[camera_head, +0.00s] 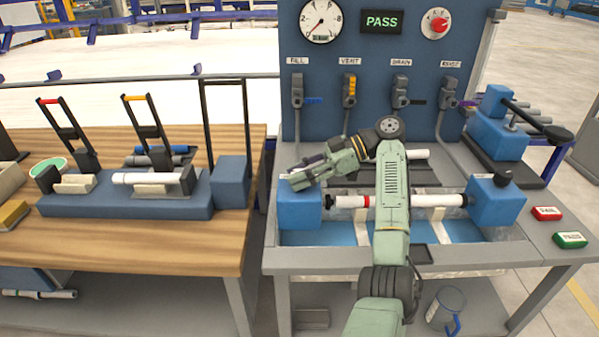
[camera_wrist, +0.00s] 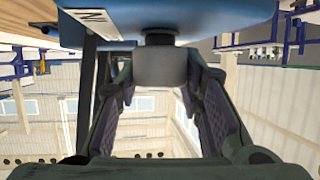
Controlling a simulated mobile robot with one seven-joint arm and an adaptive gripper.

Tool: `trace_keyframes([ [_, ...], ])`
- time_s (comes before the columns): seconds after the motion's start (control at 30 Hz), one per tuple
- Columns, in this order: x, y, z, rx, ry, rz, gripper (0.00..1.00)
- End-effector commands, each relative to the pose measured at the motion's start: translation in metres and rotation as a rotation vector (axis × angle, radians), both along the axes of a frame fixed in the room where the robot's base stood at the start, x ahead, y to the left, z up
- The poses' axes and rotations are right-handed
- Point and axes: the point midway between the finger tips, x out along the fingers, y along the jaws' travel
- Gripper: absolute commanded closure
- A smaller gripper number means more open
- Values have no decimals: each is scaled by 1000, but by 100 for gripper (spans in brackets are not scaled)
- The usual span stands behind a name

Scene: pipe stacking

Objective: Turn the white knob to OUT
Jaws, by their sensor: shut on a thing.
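My gripper (camera_head: 309,172) is over the left blue block (camera_head: 299,208) of the water tank. In the wrist view, its two fingers (camera_wrist: 164,82) stand on either side of a pale grey, shaded knob (camera_wrist: 160,65) and are shut on it. The knob joins a blue body (camera_wrist: 170,18) by a short dark neck. A white label (camera_wrist: 92,18) beside it is partly cut off; an N can be read. The knob is hidden behind my gripper in the head view. I cannot read which mark it points to.
A white pipe (camera_head: 430,200) lies across the tank between the left block and the right blue block (camera_head: 495,200). The blue panel (camera_head: 340,105) with several valves stands behind. A wooden bench (camera_head: 130,248) is at left.

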Motion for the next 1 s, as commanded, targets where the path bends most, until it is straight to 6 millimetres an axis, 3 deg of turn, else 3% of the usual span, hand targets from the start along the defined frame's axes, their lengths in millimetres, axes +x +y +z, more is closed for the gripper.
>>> trace_keyframes([
  [0.33,0,1,-1,-3,1,110,93],
  [0.87,-1,2,-2,-2,1,129,93],
  [0.9,-1,2,-2,-2,1,130,63],
  [1.0,-1,2,-1,-2,1,128,56],
])
